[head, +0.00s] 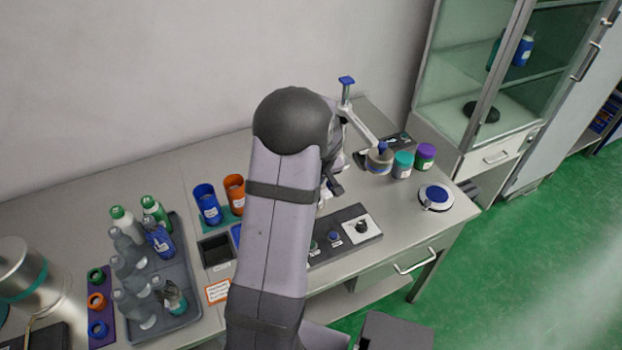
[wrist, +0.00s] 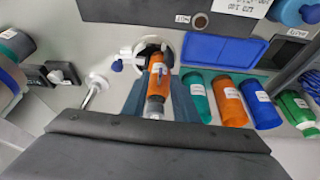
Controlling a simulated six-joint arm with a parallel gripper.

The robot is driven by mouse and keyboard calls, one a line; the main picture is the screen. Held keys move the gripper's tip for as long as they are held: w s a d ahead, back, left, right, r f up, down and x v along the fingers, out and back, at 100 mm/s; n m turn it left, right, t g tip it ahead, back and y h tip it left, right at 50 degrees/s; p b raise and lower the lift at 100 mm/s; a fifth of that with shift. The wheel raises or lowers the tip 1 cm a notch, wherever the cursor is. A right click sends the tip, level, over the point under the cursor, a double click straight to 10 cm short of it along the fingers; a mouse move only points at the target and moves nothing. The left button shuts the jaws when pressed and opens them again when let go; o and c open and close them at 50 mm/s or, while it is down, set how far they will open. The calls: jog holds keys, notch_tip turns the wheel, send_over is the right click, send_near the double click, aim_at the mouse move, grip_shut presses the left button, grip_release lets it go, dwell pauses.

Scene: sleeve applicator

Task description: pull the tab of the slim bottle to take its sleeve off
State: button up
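The slim bottle (wrist: 154,106), with a grey neck and cap, shows in the wrist view. It wears an orange sleeve (wrist: 157,76) with a white label. My gripper (wrist: 157,88) has a dark teal finger on each side of the bottle. The fingers lie close along it, and I cannot tell whether they press on it. The bottle's far end is over a white round holder (wrist: 170,46) with a blue knob; whether it is seated there is hidden. The sleeve's tab is not clear. In the head view my arm hides bottle and holder.
Teal, orange and blue cups (wrist: 230,100) stand close to the right in the wrist view. A white rod (wrist: 95,92) is on the left. In the head view, a grey tray (head: 200,310) of bottles is left, and a white round dish (head: 444,198) is right.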

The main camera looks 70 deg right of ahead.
jog(key=shift+x, duration=0.75)
grip_shut()
jog(key=shift+s+a+b, duration=1.5)
jog(key=shift+a+b, duration=0.15)
jog(key=shift+b, duration=0.15)
dwell(0.4)
jog(key=shift+r, duration=0.1)
dwell(0.3)
notch_tip(320, 180, up, 7)
jog(key=p, duration=0.4)
jog(key=shift+s+a, duration=0.35)
jog(key=shift+a, duration=0.05)
dwell(0.5)
